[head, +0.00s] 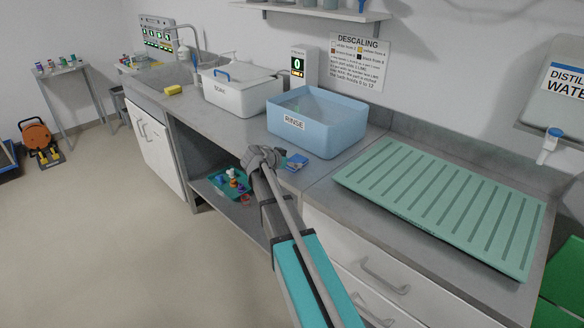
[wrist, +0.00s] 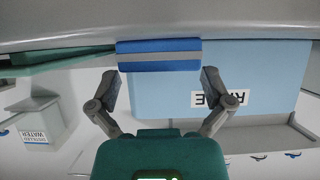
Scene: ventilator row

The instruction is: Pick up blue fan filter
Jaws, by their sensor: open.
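The blue fan filter (head: 297,162) lies on the grey counter near its front edge, in front of the rinse tub. In the wrist view the filter (wrist: 158,66) is a blue block with a grey band across its middle. My gripper (head: 265,155) is at the counter's front edge, just left of the filter in the head view. In the wrist view its two fingers (wrist: 160,85) are spread apart, with the filter ahead of the gap between them. The gripper is open and empty. Whether a finger touches the filter cannot be told.
The blue rinse tub (head: 345,135) stands close behind the filter. A green ribbed mat (head: 440,205) lies to the right on the counter. A white lidded tub (head: 240,97) stands to the left. A teal tray (head: 222,196) of small parts sits on the shelf below.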

